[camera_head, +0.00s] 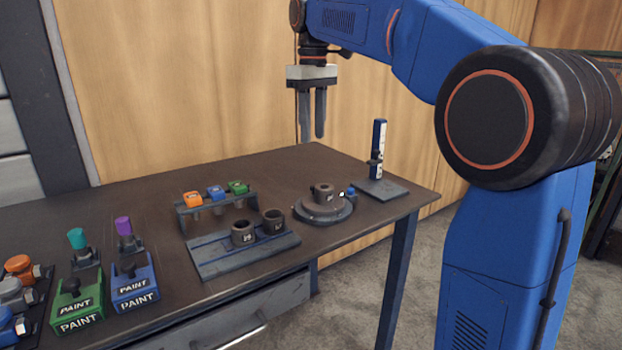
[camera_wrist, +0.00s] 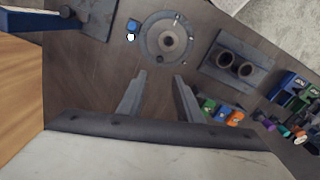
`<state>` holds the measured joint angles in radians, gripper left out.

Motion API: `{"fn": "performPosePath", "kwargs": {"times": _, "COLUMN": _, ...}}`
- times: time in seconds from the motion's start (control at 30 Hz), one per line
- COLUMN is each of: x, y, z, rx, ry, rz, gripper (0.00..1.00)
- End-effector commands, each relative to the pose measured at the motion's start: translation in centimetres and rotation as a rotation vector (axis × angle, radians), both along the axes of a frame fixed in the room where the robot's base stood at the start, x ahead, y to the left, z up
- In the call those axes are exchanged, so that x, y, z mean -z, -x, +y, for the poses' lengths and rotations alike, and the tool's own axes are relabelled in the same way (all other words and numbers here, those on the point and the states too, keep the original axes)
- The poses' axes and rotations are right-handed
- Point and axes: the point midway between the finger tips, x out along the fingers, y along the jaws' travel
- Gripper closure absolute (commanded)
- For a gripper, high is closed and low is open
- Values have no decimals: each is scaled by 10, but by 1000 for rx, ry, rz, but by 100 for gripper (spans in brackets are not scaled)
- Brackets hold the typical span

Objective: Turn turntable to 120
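The turntable (camera_head: 312,211) is a round grey disc on the dark table, near its right end. A short dark flanged pipe piece (camera_head: 323,190) with a small illegible label stands at its centre. The turntable also shows top centre in the wrist view (camera_wrist: 151,45), with small pins on its rim. A small blue part with a white piece (camera_wrist: 132,28) sits beside the disc. My gripper (camera_head: 312,137) hangs fingers-down above and behind the turntable in the head view. In the wrist view its fingertips (camera_wrist: 160,76) are apart with nothing between them. The angle reading cannot be made out.
A blue-and-white upright gauge (camera_head: 378,148) stands on a plate right of the turntable. A block with two dark cups (camera_head: 243,233) and a rack of coloured-top tools (camera_head: 215,192) lie left. Paint holders (camera_head: 135,289) are further left. The back middle of the table is clear.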

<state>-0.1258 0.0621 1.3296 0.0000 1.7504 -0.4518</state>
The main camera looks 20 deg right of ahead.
Motion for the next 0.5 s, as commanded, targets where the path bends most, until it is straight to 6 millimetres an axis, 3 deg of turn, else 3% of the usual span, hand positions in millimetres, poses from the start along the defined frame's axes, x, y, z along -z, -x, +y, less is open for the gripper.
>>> {"fn": "performPosePath", "kwargs": {"times": 0.5, "x": 92, "y": 1, "z": 0, "rx": 1, "ry": 0, "rz": 1, "gripper": 68}}
